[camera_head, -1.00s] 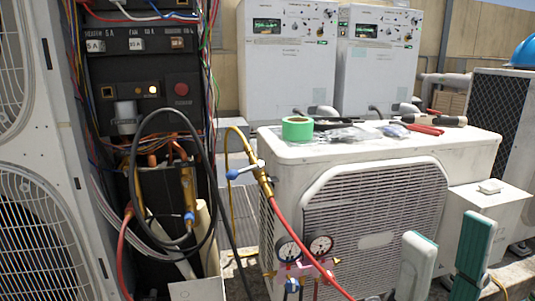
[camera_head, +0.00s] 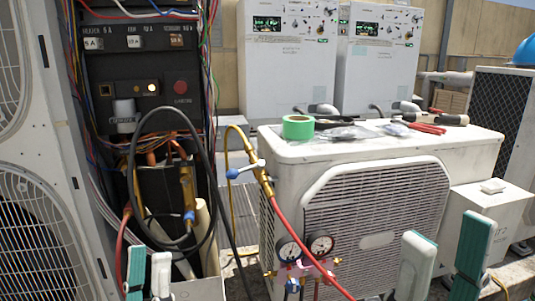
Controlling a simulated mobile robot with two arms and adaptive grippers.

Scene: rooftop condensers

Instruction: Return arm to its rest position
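My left gripper (camera_head: 149,273) shows at the bottom left, in front of the open electrical cabinet's lower part. Its green-padded finger and white finger stand upright with a narrow gap and nothing seen between them. My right gripper (camera_head: 443,258) shows at the bottom right, in front of the low white condenser unit (camera_head: 470,150) and a small white box (camera_head: 500,203). Its fingers are wide apart and empty. Most of both arms is out of view.
A black hose (camera_head: 140,130) loops before the cabinet panel (camera_head: 140,60). A red hose (camera_head: 295,240) runs by the gauges (camera_head: 304,250) on the condenser front. Green tape (camera_head: 298,127) and tools lie on the condenser top. Two white units (camera_head: 288,60) stand behind.

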